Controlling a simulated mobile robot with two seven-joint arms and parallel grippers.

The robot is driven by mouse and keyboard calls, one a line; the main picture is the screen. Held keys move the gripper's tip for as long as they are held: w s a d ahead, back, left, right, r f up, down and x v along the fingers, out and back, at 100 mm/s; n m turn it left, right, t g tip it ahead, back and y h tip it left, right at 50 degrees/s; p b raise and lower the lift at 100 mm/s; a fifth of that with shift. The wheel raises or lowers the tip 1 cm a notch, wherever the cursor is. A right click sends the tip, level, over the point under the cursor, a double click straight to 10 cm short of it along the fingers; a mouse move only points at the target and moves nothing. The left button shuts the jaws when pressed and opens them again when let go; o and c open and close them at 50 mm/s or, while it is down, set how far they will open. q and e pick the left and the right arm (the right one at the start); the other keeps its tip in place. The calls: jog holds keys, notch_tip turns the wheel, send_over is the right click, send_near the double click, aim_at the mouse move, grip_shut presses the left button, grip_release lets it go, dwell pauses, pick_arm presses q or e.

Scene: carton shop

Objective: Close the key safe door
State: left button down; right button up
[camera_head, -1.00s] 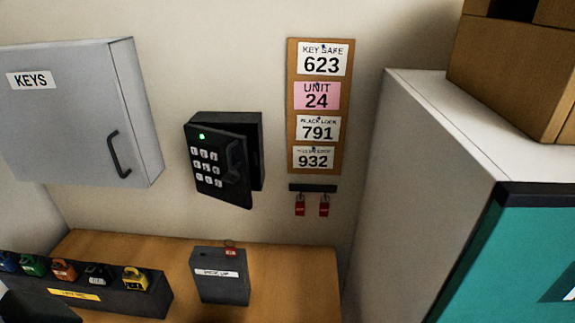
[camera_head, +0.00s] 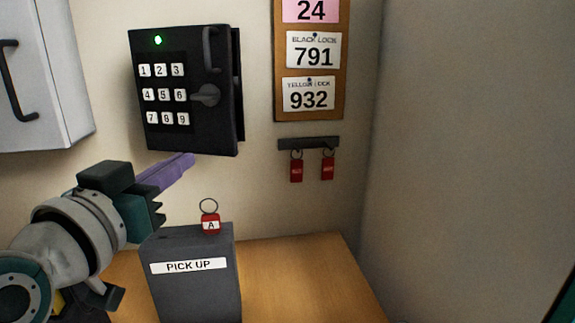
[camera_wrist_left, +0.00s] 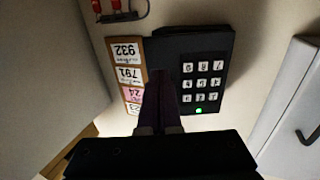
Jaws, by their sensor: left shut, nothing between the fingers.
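The black key safe (camera_head: 163,88) is on the wall, with a numbered keypad, a lit green light, a knob and a handle on its door. A dark strip of the safe body shows behind the door's right edge. I cannot tell whether the door is flush or slightly ajar. My left gripper (camera_head: 185,165) is shut and empty, its purple fingers pointing at the door's lower edge from below. The left wrist view shows the safe (camera_wrist_left: 208,45) upside down, with the fingers (camera_wrist_left: 161,88) overlapping it; contact is unclear.
A grey key cabinet (camera_head: 45,85) hangs at the left. Below stands a grey PICK UP box (camera_head: 190,290) with a red-tagged key (camera_head: 210,224) on top. A code board (camera_head: 312,70) and a hook rail (camera_head: 308,143) with red tags are right of the safe.

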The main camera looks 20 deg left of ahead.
aim_at(217, 139)
pick_arm(q)
jog(key=w, duration=0.2)
jog(key=w+b, duration=0.1)
jog(key=w, duration=0.1)
jog(key=w+b, duration=0.1)
jog(key=w, duration=0.1)
jog(key=shift+a, duration=0.4)
jog(key=shift+w+a, duration=0.15)
jog(key=shift+w, duration=0.6)
jog(key=shift+w+a+b, duration=0.15)
jog(key=shift+w+b, duration=0.25)
jog(key=shift+w, duration=0.55)
jog(key=shift+w+a+b, duration=0.15)
jog(key=shift+w+b, duration=0.25)
jog(key=shift+w, duration=0.6)
